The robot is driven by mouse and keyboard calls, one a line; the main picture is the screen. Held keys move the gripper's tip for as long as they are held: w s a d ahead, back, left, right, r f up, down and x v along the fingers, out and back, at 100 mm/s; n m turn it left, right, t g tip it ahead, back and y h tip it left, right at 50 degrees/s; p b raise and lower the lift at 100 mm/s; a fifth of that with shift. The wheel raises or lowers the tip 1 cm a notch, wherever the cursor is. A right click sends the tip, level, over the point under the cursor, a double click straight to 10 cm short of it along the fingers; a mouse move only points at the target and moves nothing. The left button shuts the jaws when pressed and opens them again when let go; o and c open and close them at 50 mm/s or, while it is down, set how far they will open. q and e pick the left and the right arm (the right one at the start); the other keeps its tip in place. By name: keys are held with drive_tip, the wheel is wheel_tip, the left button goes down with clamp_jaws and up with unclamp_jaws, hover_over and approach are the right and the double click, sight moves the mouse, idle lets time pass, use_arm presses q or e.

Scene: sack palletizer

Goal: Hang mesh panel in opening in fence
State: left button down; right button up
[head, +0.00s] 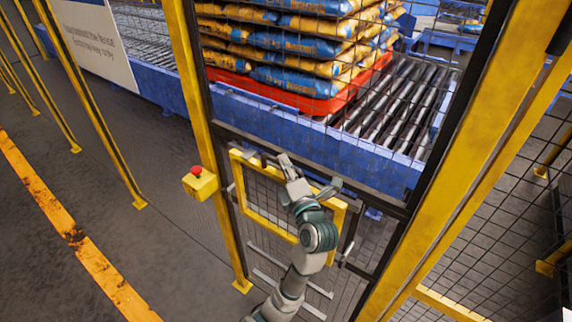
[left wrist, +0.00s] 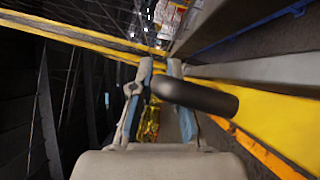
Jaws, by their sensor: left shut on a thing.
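The mesh panel (head: 239,185) has a yellow square frame with dark wire mesh. It is upright in front of the lower fence section, below a dark crossbar (head: 365,199). The opening lies behind the panel and is largely covered by it and my arm. My left gripper (head: 287,163) is at the panel's top edge, shut on the panel. In the left wrist view, a dark rounded bar (left wrist: 205,98) crosses at the fingers, with yellow frame (left wrist: 275,112) behind it. I cannot tell whether the panel touches the fence. My right gripper is not in view.
Yellow posts (head: 196,95) and (head: 500,120) flank the fence section. A yellow box with a red button (head: 200,183) sits on the left post. Behind are a roller conveyor (head: 395,105) and stacked sacks (head: 300,45) on a red pallet (head: 270,87).

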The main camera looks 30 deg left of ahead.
use_arm(q)
drive_tip(key=c, duration=1.1)
unclamp_jaws()
drive_tip(key=shift+o, duration=0.2)
drive_tip(key=v, duration=1.2)
